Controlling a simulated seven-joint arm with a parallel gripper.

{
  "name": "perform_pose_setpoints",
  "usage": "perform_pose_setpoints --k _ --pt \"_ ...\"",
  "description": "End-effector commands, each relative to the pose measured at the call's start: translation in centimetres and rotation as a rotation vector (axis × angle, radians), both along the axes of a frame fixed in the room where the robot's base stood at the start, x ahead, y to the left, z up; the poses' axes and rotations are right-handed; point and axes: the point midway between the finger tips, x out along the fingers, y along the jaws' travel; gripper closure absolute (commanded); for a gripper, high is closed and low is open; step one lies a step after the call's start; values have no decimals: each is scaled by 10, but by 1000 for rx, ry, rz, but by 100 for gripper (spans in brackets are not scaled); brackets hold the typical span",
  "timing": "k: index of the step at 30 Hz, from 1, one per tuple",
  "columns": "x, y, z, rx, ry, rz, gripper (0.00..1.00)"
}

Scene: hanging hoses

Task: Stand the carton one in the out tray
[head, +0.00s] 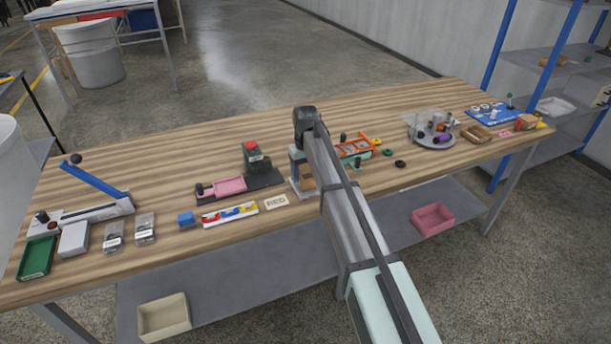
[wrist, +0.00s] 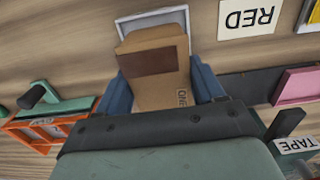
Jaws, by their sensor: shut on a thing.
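The carton (wrist: 165,88) is a brown cardboard box with dark lettering on its side, only partly readable. My gripper (wrist: 162,82) is shut on it, with a blue finger on each side. In the head view the carton (head: 307,173) shows low under my gripper (head: 301,172), near the table's front edge. A light-rimmed grey tray (wrist: 180,12) lies just beyond and partly under the carton; it also shows in the head view (head: 297,192). No label shows on this tray. I cannot tell whether the carton touches it.
A card reading RED (wrist: 247,18) lies beside the tray. An orange-and-green rack (head: 355,147) stands close on the right. Bare wood lies behind.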

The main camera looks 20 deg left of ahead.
Motion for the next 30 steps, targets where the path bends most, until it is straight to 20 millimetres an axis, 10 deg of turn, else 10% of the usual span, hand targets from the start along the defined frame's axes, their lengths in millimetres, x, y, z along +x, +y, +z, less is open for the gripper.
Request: perform_pose_setpoints --k 15,16,23,30 --pt "0 0 -16 0 0 0 62" --pt "0 0 -16 0 0 0 30" --pt "0 0 -15 0 0 0 8" --pt "0 0 -15 0 0 0 7"
